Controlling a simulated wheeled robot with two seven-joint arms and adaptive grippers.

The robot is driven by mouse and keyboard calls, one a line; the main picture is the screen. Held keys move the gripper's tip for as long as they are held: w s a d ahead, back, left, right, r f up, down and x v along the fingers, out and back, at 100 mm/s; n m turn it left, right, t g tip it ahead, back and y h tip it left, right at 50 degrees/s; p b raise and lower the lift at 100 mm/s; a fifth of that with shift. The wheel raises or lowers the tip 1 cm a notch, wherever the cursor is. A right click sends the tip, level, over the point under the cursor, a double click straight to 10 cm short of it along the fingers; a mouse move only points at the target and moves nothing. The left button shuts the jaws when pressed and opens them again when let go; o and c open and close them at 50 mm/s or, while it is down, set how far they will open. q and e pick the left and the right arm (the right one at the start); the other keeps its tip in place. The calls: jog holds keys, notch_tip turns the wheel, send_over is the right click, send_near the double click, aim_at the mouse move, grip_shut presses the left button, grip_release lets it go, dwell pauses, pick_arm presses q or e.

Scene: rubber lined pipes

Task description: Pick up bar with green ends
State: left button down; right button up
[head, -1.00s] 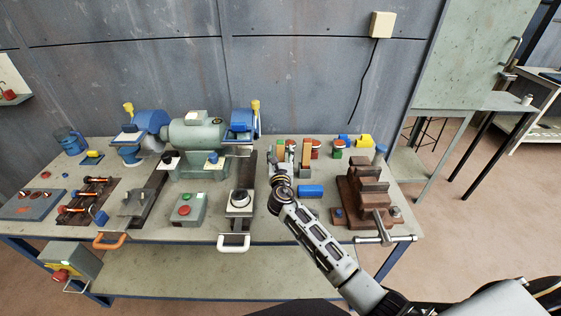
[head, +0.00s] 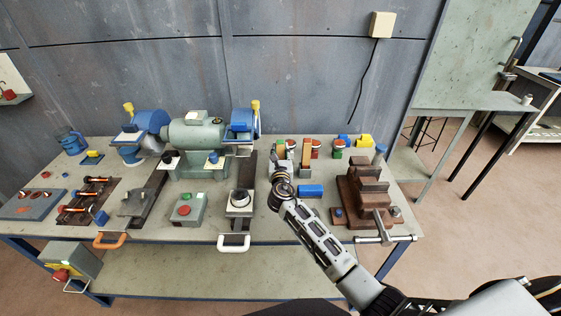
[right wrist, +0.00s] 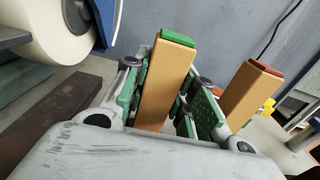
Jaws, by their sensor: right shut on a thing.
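The bar with green ends (right wrist: 166,86) stands upright in the right wrist view, orange-brown with a green cap on top. Its lower end is hidden behind my gripper body. My right gripper (head: 281,163) is shut on this bar, with a green-padded finger on each side of it. In the head view the gripper is over the back right part of the bench, and the held bar is mostly hidden there. A similar bar with a red top (right wrist: 246,96) stands just to the right; it also shows in the head view (head: 305,151). My left gripper is not in view.
A blue block (head: 311,191) lies right of my gripper. A brown vise (head: 365,195) stands farther right. Red and green pieces (head: 338,149) stand behind. A bench grinder (head: 196,134) is to the left. A grey wall rises behind the bench.

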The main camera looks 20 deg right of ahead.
jog(key=shift+c, duration=1)
jog(key=shift+r, duration=0.2)
notch_tip(320, 180, up, 10)
jog(key=shift+f+p, duration=0.15)
jog(key=shift+p, duration=0.7)
